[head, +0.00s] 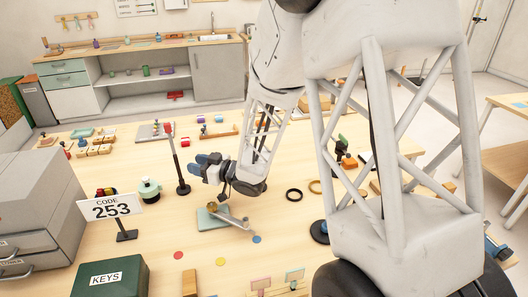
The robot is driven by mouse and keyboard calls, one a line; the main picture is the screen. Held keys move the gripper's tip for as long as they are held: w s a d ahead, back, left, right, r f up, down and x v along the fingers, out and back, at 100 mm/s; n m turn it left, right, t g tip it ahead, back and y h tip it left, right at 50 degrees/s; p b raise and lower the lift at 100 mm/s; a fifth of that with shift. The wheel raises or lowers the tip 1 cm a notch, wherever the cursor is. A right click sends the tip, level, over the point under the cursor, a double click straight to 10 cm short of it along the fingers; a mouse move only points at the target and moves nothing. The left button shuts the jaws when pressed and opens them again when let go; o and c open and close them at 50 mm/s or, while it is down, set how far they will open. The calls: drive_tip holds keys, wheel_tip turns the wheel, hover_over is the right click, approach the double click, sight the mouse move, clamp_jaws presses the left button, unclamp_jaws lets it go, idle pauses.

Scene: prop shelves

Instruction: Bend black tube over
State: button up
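A thin black tube (176,160) with a red top stands on a round black base on the table, left of my gripper. It leans slightly left in the picture. My gripper (203,164), with blue fingertips, is just right of the tube and points towards it. The fingers seem apart from the tube, though the exact distance is hard to judge. The gap between the fingers is too small in this view to tell whether they are open or shut.
Left are a CODE 253 sign (110,207), a grey drawer unit (35,215), a green KEYS box (110,277) and a pale green-and-black pot (149,190). A grey-green plate with a metal lever (230,219) lies below my gripper. Rings (294,195) lie right.

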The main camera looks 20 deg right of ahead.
drive_tip(key=shift+s+d+r+m+t+h, duration=1.15)
drive_tip(key=shift+d+r+m+h, duration=0.85)
drive_tip(key=shift+d+r+h, duration=1.75)
drive_tip(key=s+d+r+m+g+h, duration=0.2)
drive_tip(key=s+d+m+h, duration=0.2)
drive_tip(key=s+d+h, duration=0.3)
drive_tip(key=shift+s+d+r, duration=0.35)
drive_tip(key=shift+s+d, duration=1.3)
drive_tip(key=shift+s, duration=0.15)
drive_tip(key=shift+c, duration=0.5)
